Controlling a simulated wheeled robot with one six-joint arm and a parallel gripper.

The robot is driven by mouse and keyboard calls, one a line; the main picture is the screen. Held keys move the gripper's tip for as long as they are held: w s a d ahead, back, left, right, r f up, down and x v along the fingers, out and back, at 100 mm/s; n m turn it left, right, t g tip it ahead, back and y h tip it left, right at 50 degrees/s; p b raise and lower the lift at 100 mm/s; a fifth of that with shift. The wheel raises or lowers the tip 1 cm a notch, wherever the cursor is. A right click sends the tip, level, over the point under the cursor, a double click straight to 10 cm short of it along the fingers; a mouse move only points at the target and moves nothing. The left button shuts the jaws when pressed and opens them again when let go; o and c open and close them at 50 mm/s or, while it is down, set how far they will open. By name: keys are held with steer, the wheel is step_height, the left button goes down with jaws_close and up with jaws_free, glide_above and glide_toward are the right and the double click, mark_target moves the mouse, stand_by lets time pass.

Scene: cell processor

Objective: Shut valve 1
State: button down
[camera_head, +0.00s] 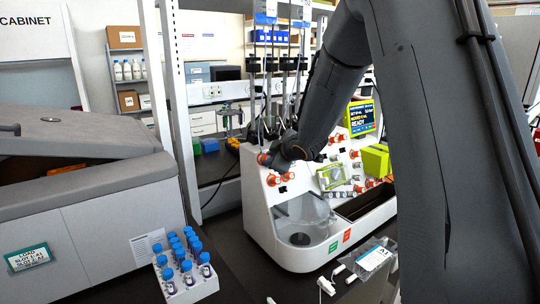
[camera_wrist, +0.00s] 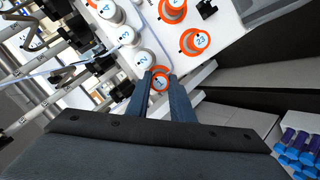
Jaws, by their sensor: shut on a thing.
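The white cell processor (camera_head: 265,222) stands on the dark bench in the head view, with several orange-ringed valve knobs on its sloped panel. My gripper (camera_wrist: 160,80) is shut on a small orange-ringed knob, valve 1 (camera_wrist: 159,84), in the wrist view. One finger is on each side of the knob, and its number is partly hidden. In the head view my arm reaches down to the panel's left end, and the fingertips are hard to make out.
Knobs marked 23 (camera_wrist: 195,41) and 2 (camera_wrist: 143,59) sit close to the fingers. Tubes and clamps rise behind the panel. A rack of blue-capped vials (camera_head: 190,287) stands front left, beside a grey centrifuge (camera_head: 110,235). A green-framed screen (camera_head: 361,117) reads READY.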

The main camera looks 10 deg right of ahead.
stand_by(0.4)
steer(key=c, duration=1.5)
jaws_free()
steer(key=shift+c, duration=0.2)
steer(key=shift+s, duration=0.1)
steer(key=b+v, duration=0.1)
steer(key=v, duration=0.6)
steer(key=shift+s+r, duration=0.15)
steer(key=shift+s, duration=0.15)
steer(key=shift+d, duration=0.15)
